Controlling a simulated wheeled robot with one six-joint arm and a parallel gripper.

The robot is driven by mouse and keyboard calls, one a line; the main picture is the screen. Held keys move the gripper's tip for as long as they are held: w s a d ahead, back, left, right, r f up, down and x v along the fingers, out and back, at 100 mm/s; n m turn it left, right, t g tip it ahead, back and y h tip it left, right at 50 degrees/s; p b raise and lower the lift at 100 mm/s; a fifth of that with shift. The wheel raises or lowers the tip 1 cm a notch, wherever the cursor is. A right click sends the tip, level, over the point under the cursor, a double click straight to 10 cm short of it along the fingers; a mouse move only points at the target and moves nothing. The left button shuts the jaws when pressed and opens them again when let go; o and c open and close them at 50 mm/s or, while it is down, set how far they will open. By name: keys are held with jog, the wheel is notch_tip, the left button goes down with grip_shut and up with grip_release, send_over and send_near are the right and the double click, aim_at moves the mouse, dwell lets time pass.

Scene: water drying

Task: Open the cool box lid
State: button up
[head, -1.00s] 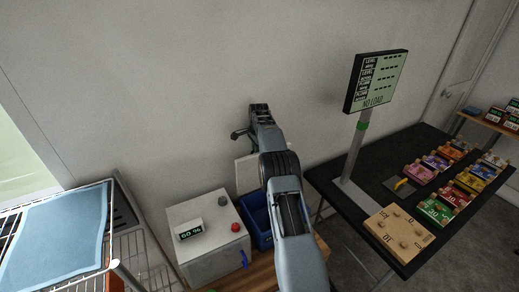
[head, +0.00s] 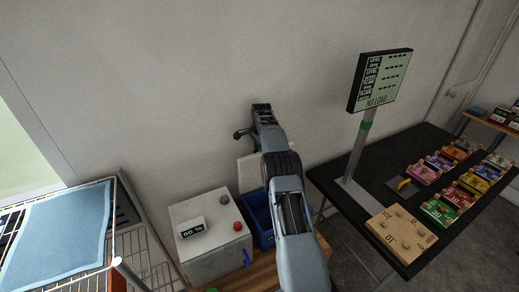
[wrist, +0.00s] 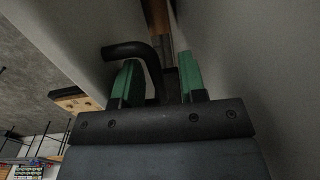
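The open blue box (head: 259,224), which looks like the cool box, stands on a wooden surface. A pale panel (head: 249,172), apparently its lid, stands raised behind it near the wall, partly hidden by my arm. A black bent bar (head: 241,133) sticks out left of my gripper in the head view. In the wrist view this bar (wrist: 130,49) bends down between the two green fingertips of my gripper (wrist: 160,83). The fingers are apart, with a dark gap on the bar's right side. Pale surfaces lie close on both sides.
A white cabinet (head: 208,250) with a "60 %" sign and blue handle stands left of the blue box. A wire rack (head: 122,262) with a blue cloth is further left. A black table (head: 340,168) with a display stand and colored blocks is right.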

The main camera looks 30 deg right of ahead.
jog(key=shift+s+r, duration=0.15)
jog(key=shift+r, duration=1.7)
jog(key=shift+s+r, duration=0.15)
jog(key=shift+r, duration=1.7)
jog(key=shift+a+r, duration=0.1)
jog(key=shift+r, duration=0.05)
jog(key=s+a+r+n+t+b, duration=0.2)
jog(key=s+a+r+n+b, duration=0.1)
jog(key=s+a+r+n, duration=0.8)
jog(key=s+a+f+n, duration=0.2)
jog(key=s+a, duration=0.1)
jog(key=s, duration=0.5)
jog(key=s+a+f+n+t+b, duration=0.1)
jog(key=s+a+f+n, duration=0.1)
jog(key=s, duration=0.7)
jog(key=s+a+f+n+t, duration=0.1)
jog(key=s+a+f+n, duration=0.2)
jog(key=s, duration=0.5)
jog(key=shift+s+a+f, duration=0.3)
jog(key=shift+a+f, duration=0.35)
jog(key=shift+a, duration=0.3)
